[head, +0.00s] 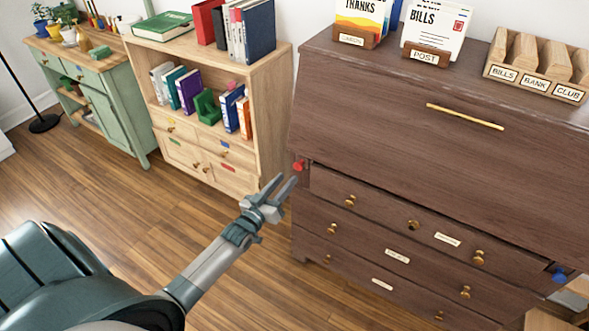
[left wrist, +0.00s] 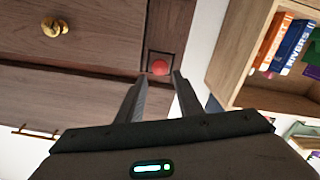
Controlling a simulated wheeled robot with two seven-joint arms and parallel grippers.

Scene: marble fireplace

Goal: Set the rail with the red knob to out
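The rail with the red knob sits at the left front corner of the dark wooden desk (head: 380,110), just below its closed slanted lid. Its red knob (head: 298,165) shows in the head view, and in the left wrist view the knob (left wrist: 160,67) lies in a square, dark-edged slot. The rail looks about flush with the desk front. My left gripper (head: 284,181) is open and empty, just below and left of the knob in the head view. In the left wrist view its fingertips (left wrist: 158,77) point at the knob, one to each side.
A blue knob (head: 559,274) is at the desk's right front corner. Drawers with brass knobs (head: 349,201) lie below the lid. A light wooden bookcase (head: 274,110) stands close to the left. Wooden floor (head: 100,195) is clear left of my arm.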

